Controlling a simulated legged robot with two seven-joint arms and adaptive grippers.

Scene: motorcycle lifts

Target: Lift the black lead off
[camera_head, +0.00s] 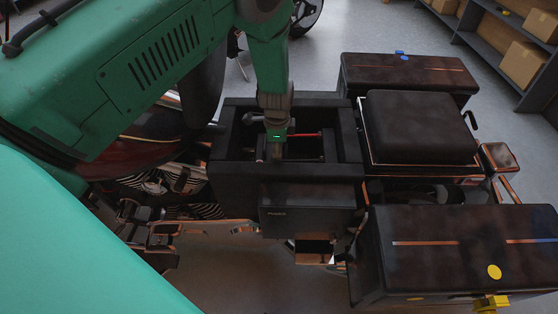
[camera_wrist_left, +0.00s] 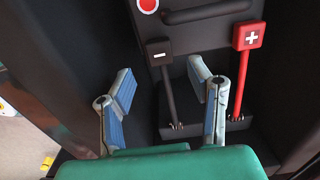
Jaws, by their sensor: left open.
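The black lead (camera_wrist_left: 158,50) shows in the left wrist view, with a minus sign on its square head and a dark cable running down to the compartment floor. The red lead (camera_wrist_left: 249,36), with a plus sign, stands to its right and also shows in the head view (camera_head: 305,134). My left gripper (camera_wrist_left: 160,70) is open, its two blue-padded fingers either side of the black lead in the picture. I cannot tell whether they touch it. In the head view my left gripper (camera_head: 276,150) reaches down into the black open compartment (camera_head: 231,170). My right gripper is out of view.
A black battery (camera_wrist_left: 205,50) with a handle and a red round mark stands behind the leads. The compartment walls are close around the gripper. A black seat (camera_head: 418,125) and two dark side cases (camera_head: 455,245) (camera_head: 405,75) lie to the right. Shelves with boxes (camera_head: 523,63) stand at the back right.

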